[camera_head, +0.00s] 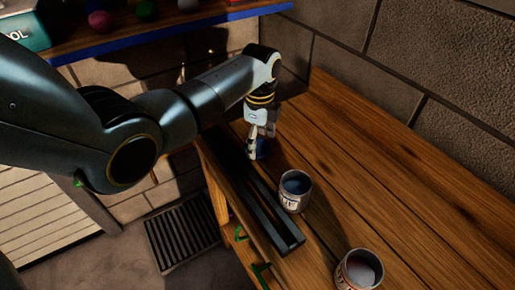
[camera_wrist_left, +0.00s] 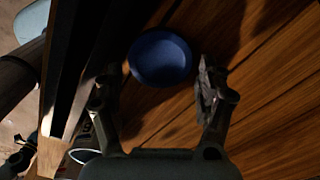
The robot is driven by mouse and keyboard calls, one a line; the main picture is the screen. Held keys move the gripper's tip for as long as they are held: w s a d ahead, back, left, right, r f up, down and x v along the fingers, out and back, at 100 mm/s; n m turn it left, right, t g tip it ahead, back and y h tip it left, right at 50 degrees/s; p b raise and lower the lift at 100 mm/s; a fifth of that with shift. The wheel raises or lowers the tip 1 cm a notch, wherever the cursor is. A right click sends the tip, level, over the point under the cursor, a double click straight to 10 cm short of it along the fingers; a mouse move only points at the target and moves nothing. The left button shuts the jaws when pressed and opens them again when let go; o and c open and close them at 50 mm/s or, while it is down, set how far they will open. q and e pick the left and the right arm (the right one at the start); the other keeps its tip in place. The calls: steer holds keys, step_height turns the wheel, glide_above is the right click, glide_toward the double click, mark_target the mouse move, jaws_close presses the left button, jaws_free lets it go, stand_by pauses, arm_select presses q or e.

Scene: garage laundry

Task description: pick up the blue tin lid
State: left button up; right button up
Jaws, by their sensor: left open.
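The blue tin lid (camera_wrist_left: 160,58) is round and lies on the wooden bench. In the left wrist view it sits just beyond and between the fingertips of my left gripper (camera_wrist_left: 156,84). That gripper is open, one finger on each side, with nothing held. In the head view my left gripper (camera_head: 260,134) points down over the bench, and a bit of blue (camera_head: 258,151) shows beneath it; the gripper hides most of the lid there. I cannot tell whether the fingers touch it. My right gripper is not in view.
An open tin with blue inside (camera_head: 294,190) stands near the gripper. Another tin (camera_head: 358,270) stands at the bottom right. Dark rails (camera_head: 262,205) run along the bench's edge. The bench's right side is clear, with a block wall behind. A shelf with balls is upper left.

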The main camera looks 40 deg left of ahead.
arm_select(q)
steer(key=shift+f, duration=0.9)
steer(key=c, duration=0.5)
steer(key=shift+r, duration=0.1)
